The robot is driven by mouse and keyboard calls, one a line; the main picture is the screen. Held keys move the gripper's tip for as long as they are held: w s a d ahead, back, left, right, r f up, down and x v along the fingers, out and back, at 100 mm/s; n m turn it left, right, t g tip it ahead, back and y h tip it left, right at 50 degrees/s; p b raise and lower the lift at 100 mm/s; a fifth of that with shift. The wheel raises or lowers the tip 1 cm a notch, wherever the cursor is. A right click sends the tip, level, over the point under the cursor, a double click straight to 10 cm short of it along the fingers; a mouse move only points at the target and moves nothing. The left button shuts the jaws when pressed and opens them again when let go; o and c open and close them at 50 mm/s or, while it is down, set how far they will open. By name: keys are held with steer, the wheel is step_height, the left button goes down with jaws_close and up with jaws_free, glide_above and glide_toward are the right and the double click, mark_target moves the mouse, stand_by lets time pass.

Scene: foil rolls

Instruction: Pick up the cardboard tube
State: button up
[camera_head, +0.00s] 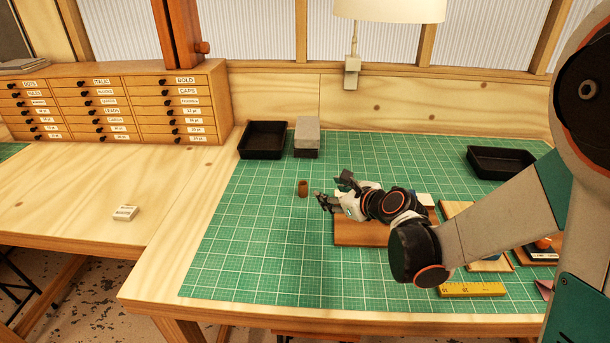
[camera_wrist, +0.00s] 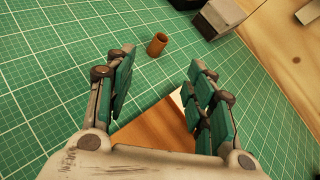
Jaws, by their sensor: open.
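The tube and the fingers look apart.
A black tray (camera_head: 263,140) and a grey block (camera_head: 307,134) stand behind the tube. A wooden board (camera_head: 350,233) lies under my arm. Another black tray (camera_head: 500,162) is at the back right, and a yellow ruler (camera_head: 472,290) is in front. The mat left of the tube is clear.

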step_height(320, 180, down, 2)
steer(key=w+a+m, duration=0.1)
steer(key=w+m, duration=0.1)
steer(key=m, duration=0.1)
steer(key=b, duration=0.2)
glide_toward(305, 185)
steer(key=x, duration=0.4)
steer(key=shift+s+a+f, duration=0.1)
steer(key=shift+s, duration=0.1)
steer(key=b+x, duration=0.1)
steer(key=x, duration=0.4)
steer(key=shift+w+b, duration=0.2)
steer(key=shift+b, duration=0.15)
steer(key=shift+t, duration=0.3)
steer(key=c, duration=0.8)
